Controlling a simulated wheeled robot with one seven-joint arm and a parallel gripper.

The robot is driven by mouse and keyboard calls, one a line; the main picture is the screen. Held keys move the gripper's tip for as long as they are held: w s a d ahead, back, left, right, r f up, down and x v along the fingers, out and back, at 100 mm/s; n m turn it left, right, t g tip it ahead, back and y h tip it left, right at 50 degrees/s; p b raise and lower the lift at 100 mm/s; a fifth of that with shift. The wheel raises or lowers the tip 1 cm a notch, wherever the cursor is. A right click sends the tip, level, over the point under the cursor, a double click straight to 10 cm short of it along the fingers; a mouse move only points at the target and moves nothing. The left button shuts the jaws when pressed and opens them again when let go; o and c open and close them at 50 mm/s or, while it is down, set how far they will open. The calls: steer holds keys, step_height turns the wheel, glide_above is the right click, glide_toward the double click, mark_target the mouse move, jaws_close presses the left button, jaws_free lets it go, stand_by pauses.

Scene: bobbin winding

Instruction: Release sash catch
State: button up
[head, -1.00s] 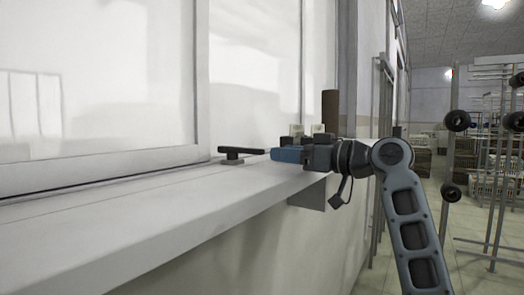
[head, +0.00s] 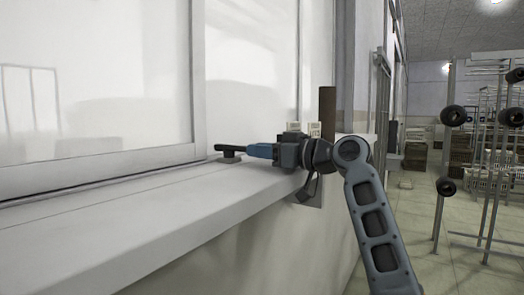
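The sash catch (head: 230,152) is a small black lever on a short black base. It sits on the white sill at the foot of the window frame, in the middle of the head view. My gripper (head: 250,151) comes in from the right with its blue fingers pointing left. The fingertips are at the right end of the lever and overlap it in this view. I cannot tell whether they touch it or how far apart they are.
The white window sill (head: 130,216) runs along the wall and is clear to the left of the catch. A metal rack with black bobbins (head: 453,116) stands at the right.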

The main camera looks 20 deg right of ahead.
jaws_close()
steer(key=shift+w+d+f+n+g+y+b, duration=0.2)
steer(key=shift+w+d+n+g+y+b, duration=0.15)
steer(key=shift+b, duration=0.45)
steer(key=shift+w+d+r+n+g+y+b, duration=0.15)
steer(key=shift+n+g+y+b, duration=0.25)
steer(key=shift+b, duration=0.2)
steer(key=shift+y, duration=0.25)
steer(key=shift+o, duration=2.1)
jaws_free()
